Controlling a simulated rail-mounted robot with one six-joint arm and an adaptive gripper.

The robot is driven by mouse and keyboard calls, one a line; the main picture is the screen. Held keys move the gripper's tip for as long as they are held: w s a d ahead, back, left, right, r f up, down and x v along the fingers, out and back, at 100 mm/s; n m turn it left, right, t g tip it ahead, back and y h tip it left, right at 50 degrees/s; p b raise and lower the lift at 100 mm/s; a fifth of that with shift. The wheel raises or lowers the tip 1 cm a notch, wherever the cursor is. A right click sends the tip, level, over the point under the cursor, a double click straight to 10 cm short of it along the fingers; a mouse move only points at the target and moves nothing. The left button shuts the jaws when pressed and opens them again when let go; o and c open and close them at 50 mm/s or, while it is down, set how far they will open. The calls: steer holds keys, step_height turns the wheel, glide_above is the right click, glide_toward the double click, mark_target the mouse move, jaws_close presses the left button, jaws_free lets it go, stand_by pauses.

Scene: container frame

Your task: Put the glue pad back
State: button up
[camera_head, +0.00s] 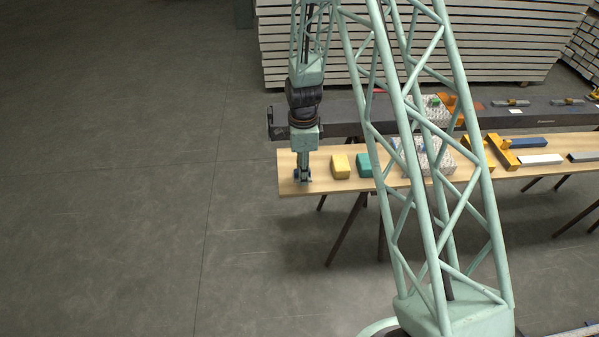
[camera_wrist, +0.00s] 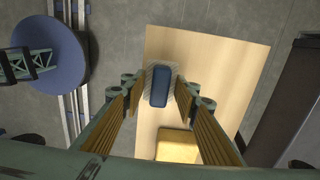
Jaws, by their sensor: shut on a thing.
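A small blue block with a pale grey, textured rim (camera_wrist: 160,86), which I take to be the glue pad, sits between my fingertips in the wrist view. My gripper (camera_wrist: 159,92) is shut on it from both sides. In the head view my gripper (camera_head: 302,179) points straight down at the left end of the wooden tabletop (camera_head: 290,163). The pad is low over the board or touching it; I cannot tell which. In the head view the pad is mostly hidden by the fingers.
A yellow block (camera_head: 340,166) stands just right of my gripper, with a teal block (camera_head: 364,165) beyond it. A white speckled box (camera_head: 436,157) is farther right, partly behind my lattice structure. A long dark beam (camera_head: 345,120) runs behind the table. The left table end is near.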

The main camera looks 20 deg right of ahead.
steer(key=shift+w+f, duration=0.1)
steer(key=shift+w, duration=1.45)
steer(key=shift+w, duration=0.4)
steer(key=shift+f, duration=1.85)
steer(key=shift+f, duration=0.1)
steer(key=o, duration=0.9)
